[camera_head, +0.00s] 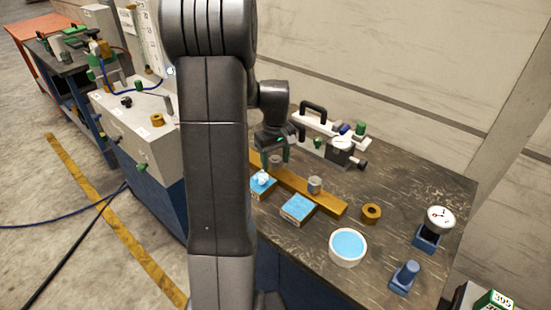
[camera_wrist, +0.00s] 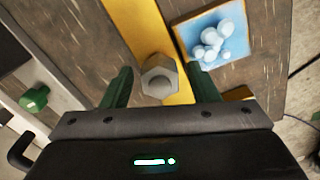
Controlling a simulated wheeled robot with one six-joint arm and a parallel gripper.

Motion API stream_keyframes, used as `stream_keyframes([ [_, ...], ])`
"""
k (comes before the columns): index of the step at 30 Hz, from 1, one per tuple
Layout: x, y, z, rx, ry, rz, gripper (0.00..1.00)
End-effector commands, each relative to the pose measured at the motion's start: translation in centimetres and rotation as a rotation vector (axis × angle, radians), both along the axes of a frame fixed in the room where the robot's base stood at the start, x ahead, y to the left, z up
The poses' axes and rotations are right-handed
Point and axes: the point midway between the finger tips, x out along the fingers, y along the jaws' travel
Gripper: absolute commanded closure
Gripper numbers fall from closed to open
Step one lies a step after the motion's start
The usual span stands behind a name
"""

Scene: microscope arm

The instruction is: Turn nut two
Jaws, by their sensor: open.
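A grey hex nut (camera_wrist: 159,80) stands on a yellow bar (camera_wrist: 172,50) in the wrist view. My gripper (camera_wrist: 160,72) is open, with one green finger on each side of this nut and a visible gap to each. In the head view my gripper (camera_head: 276,152) is over the bar (camera_head: 330,202), just above a nut (camera_head: 276,161). A second nut (camera_head: 314,185) stands further right along the bar. No number shows on either nut, so I cannot tell which is nut two.
Blue-topped trays (camera_head: 297,208) lie in front of the bar; one holds white balls (camera_wrist: 211,42). A white bowl (camera_head: 347,247), a brass ring (camera_head: 371,212) and a dial gauge (camera_head: 440,218) stand to the right. A handled fixture (camera_head: 341,150) is behind.

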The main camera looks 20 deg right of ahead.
Motion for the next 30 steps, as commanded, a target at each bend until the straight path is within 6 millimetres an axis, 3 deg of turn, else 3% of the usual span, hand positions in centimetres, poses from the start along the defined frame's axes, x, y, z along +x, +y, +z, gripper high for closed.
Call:
stream_keyframes([
  [5,0.00,0.00,-0.01,0.000,0.000,0.000,0.45],
  [12,0.01,0.00,0.01,0.000,0.000,0.000,0.89],
  [13,0.01,0.00,0.01,0.000,0.000,0.000,0.90],
  [23,0.02,0.00,0.04,0.000,0.000,-0.046,0.90],
  [30,0.03,0.03,0.05,0.000,0.000,-0.193,0.90],
])
